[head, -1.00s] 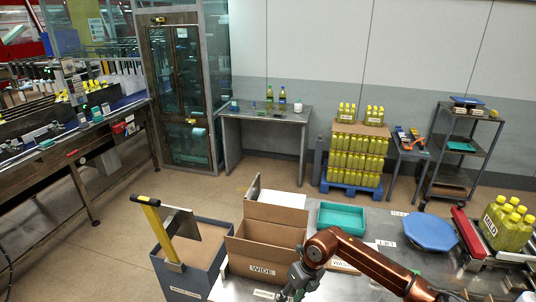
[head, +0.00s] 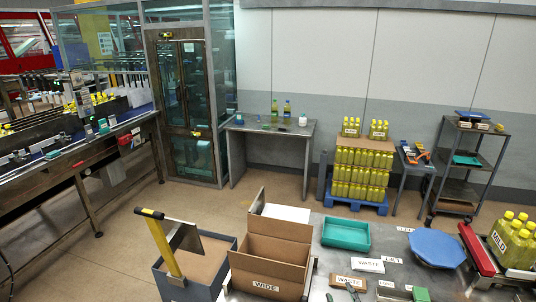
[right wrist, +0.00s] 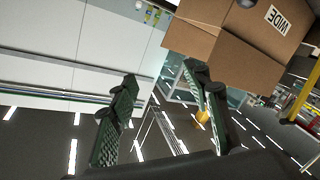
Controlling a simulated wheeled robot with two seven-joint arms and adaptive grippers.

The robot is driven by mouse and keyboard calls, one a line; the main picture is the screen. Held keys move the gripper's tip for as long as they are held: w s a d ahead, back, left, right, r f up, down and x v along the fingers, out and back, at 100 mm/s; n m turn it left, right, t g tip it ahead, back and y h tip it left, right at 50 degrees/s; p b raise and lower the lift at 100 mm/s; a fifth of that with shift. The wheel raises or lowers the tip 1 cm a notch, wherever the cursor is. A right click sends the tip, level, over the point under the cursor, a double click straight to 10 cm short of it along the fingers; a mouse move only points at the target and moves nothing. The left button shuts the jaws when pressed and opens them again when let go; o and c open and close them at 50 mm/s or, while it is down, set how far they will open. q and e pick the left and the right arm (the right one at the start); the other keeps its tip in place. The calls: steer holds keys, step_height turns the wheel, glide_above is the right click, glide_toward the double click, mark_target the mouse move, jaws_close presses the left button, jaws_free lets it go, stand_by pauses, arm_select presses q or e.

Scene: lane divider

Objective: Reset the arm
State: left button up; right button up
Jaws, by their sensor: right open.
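My right gripper (head: 342,295) shows only as dark tips at the bottom edge of the head view, low by the steel table's front. In the right wrist view, its two green-padded fingers (right wrist: 163,92) stand wide apart with nothing between them. The open cardboard box marked WIDE (head: 272,262) sits to the left of the gripper in the head view. The box also shows beyond the fingers in the right wrist view (right wrist: 205,32). The rest of my right arm is out of the head view. My left gripper is not in view.
A green tray (head: 345,234), a blue octagonal plate (head: 437,248) and WASTE labels lie on the steel table. Yellow bottles (head: 513,240) stand at the right. A grey bin with a yellow-handled divider (head: 172,262) stands left of the box. Open floor lies beyond.

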steer(key=s+d+f+m+g+h, duration=0.2)
steer(key=s+d+f+m+g, duration=0.15)
steer(key=s+d+f, duration=0.45)
steer(key=s+d+f+m+g+h, duration=0.1)
steer(key=s+d+f+m+g, duration=0.2)
steer(key=s+f, duration=0.5)
steer(key=s+d+f+m+g, duration=0.1)
steer(key=s+f+g, duration=0.35)
steer(key=s, duration=0.45)
steer(key=s+f+m+g, duration=0.1)
steer(key=s+f+g, duration=0.2)
steer(key=s+f, duration=0.35)
steer(key=s+a+f+n+g+y, duration=0.1)
steer(key=s+f, duration=0.1)
steer(key=f, duration=1.3)
steer(key=s+f, duration=0.3)
steer(key=f, duration=1.2)
steer(key=s+f+g, duration=0.1)
steer(key=s+f, duration=1.4)
steer(key=s, duration=0.3)
steer(key=shift+f+n, duration=0.35)
steer(key=shift+f, duration=0.05)
steer(key=shift+s, duration=0.1)
steer(key=shift+c, duration=0.3)
